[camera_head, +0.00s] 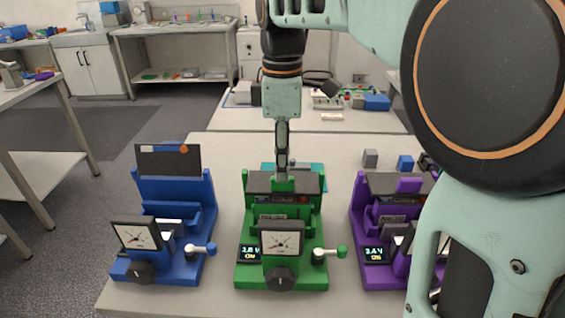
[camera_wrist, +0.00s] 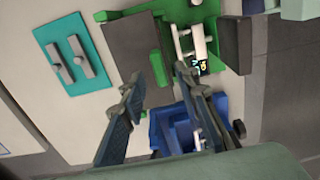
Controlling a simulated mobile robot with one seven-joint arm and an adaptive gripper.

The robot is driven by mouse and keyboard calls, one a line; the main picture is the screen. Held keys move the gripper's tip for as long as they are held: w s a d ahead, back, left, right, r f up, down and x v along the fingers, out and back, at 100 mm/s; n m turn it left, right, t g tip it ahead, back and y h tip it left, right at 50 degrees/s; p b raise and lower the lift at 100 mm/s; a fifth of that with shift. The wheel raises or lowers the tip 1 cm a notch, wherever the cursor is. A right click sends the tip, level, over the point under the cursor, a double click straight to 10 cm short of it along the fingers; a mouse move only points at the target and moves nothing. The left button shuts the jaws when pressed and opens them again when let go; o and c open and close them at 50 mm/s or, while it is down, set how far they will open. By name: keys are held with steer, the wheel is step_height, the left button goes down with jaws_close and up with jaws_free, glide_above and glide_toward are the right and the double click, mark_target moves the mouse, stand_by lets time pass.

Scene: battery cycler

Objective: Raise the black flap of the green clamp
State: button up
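The green clamp (camera_head: 245,225) stands in the middle of the table, with a dial gauge and crank at its front. Its black flap (camera_head: 258,183) lies lowered across the top; in the wrist view the flap (camera_wrist: 135,50) is a dark panel with a green tab (camera_wrist: 158,68) on its edge. My gripper (camera_head: 283,168) points down just above the flap and tab in the head view. In the wrist view my gripper (camera_wrist: 157,84) has its two fingers apart, one on each side of the tab's line. I cannot tell whether they touch anything.
A blue clamp (camera_head: 185,190) with its black flap upright stands left; a purple clamp (camera_head: 360,215) with its flap lowered stands right, partly hidden by my arm. A teal plate (camera_wrist: 58,80) lies behind the green clamp. Small grey (camera_head: 370,158) and blue (camera_head: 405,162) blocks stand behind the purple clamp.

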steer(key=shift+f, duration=2.1)
steer(key=shift+c, duration=0.4)
jaws_close()
